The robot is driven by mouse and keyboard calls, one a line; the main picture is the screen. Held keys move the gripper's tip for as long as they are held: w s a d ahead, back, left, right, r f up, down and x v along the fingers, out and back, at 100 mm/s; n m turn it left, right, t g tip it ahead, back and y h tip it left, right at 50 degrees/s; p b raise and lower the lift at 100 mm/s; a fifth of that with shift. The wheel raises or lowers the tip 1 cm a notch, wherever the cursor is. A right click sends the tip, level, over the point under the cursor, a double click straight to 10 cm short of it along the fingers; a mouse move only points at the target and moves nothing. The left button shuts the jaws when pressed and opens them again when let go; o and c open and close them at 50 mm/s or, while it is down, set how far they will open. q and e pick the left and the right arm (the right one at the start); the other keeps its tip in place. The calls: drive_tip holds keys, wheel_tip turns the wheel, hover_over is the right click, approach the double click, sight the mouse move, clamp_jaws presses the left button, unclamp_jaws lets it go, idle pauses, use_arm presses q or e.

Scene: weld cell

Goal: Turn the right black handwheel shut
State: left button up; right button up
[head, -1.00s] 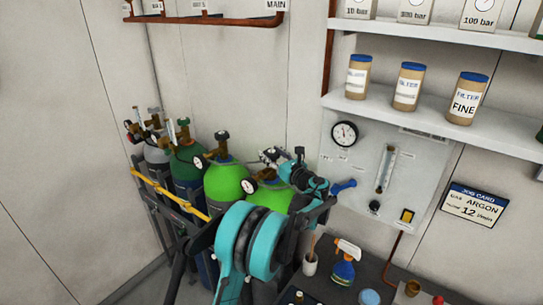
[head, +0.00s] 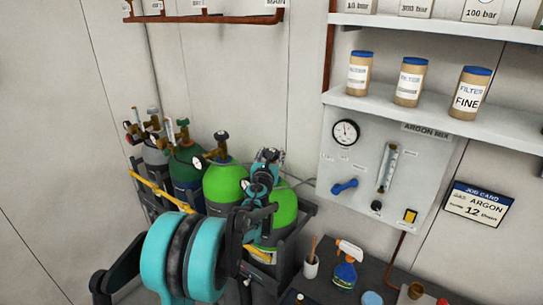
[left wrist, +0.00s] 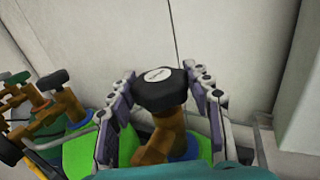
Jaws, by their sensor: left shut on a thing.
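The right black handwheel (left wrist: 160,88) sits on top of a brass valve (left wrist: 165,138) in the left wrist view. The valve belongs to the right bright green cylinder (head: 284,207). My left gripper (head: 268,158) is over that cylinder's valve in the head view, and its arm hides much of the cylinder. In the left wrist view, its two fingers stand on either side of the handwheel, shut on it. In the head view the handwheel is mostly hidden by the gripper. My right gripper is not in view.
Another bright green cylinder (head: 225,182) with its own black handwheel (head: 221,135) stands just left. Darker green and grey cylinders are farther left behind a yellow bar (head: 160,190). A gauge panel (head: 362,160) is on the right. A bench below holds a spray bottle (head: 346,264).

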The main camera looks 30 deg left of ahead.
use_arm(q)
drive_tip(key=shift+m+h, duration=0.3)
drive_tip(key=shift+h, duration=0.1)
drive_tip(key=o, duration=1.2)
drive_tip(key=v, duration=1.2)
drive_tip(key=shift+f, duration=0.15)
drive_tip(key=shift+a, duration=0.15)
